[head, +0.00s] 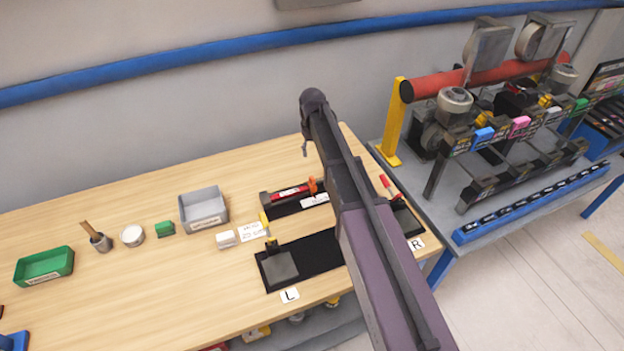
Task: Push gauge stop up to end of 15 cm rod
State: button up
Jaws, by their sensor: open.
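A dark gauge-like block (271,211) lies on the wooden table near the picture's middle. It carries a red bar (289,193) and an upright orange piece (312,185) at its right end. Which part is the gauge stop, and whether the red bar is the 15 cm rod, I cannot tell. My arm crosses in front of the block's right side and hides what lies there.
A black fixture (318,252) marked L and R lies in front, partly behind my arm. A grey bin (203,209), white card (252,232), green box (165,228), cup (100,241) and green tray (45,266) stand left. A machine bench (458,208) stands right.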

aim_at(313, 178)
jog(key=shift+f+b, duration=6.75)
jog(key=shift+f, duration=0.05)
grip_shut()
